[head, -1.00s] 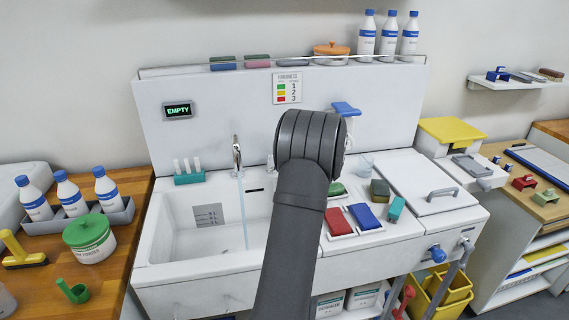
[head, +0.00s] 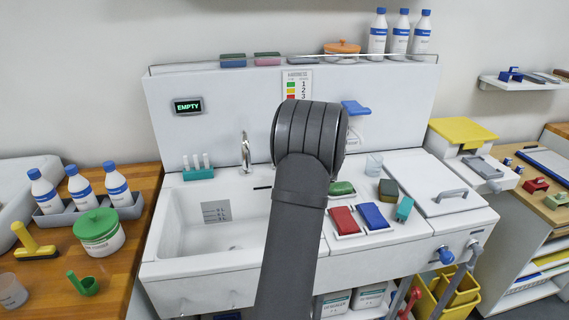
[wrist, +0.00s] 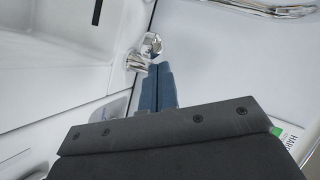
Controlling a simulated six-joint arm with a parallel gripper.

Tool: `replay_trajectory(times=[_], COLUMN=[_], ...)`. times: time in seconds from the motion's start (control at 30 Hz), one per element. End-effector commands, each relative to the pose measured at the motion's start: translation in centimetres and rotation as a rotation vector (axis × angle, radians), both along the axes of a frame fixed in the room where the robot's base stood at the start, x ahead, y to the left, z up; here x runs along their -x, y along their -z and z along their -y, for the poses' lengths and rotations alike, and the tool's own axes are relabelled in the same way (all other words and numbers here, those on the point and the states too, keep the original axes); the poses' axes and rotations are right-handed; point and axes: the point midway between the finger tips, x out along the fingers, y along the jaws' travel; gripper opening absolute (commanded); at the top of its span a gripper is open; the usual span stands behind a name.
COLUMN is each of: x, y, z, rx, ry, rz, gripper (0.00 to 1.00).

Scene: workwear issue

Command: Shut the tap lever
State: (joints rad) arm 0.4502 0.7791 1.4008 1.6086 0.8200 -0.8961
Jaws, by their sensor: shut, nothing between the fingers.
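The chrome tap spout (head: 246,152) rises at the back of the white sink (head: 170,225), and no water stream shows below it. Part of the spout shows at the upper right of the wrist view (wrist: 272,8). A chrome tap lever (wrist: 146,52) with a rounded end shows near the middle of the wrist view. My gripper (wrist: 157,70) is shut and empty, its blue-grey fingertips right beside the lever. I cannot tell whether they touch it. In the head view my arm hides the lever and the gripper.
Right of the sink, a red block (head: 344,220) and a blue block (head: 372,216) lie on the worktop with sponges. A blue-topped dispenser (head: 356,107) is on the back panel. White bottles (head: 83,189) stand on the wooden counter at left. The sink basin is clear.

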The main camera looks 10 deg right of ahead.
Motion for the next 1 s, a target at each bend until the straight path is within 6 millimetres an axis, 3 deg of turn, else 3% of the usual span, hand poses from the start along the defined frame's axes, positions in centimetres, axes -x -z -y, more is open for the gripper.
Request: replay_trajectory(times=[0.2, 0.4, 0.6, 1.0], x=[1.5, 5.8, 8.6, 9.7], y=[-2.2, -4.0, -5.1, -5.5], z=[3.4, 4.8, 5.8, 6.2], rx=[0.002, 0.002, 0.001, 0.000], ry=[0.008, 0.010, 0.008, 0.006], rz=[0.004, 0.003, 0.003, 0.002], gripper=[0.00, 0.00, 0.00, 0.00])
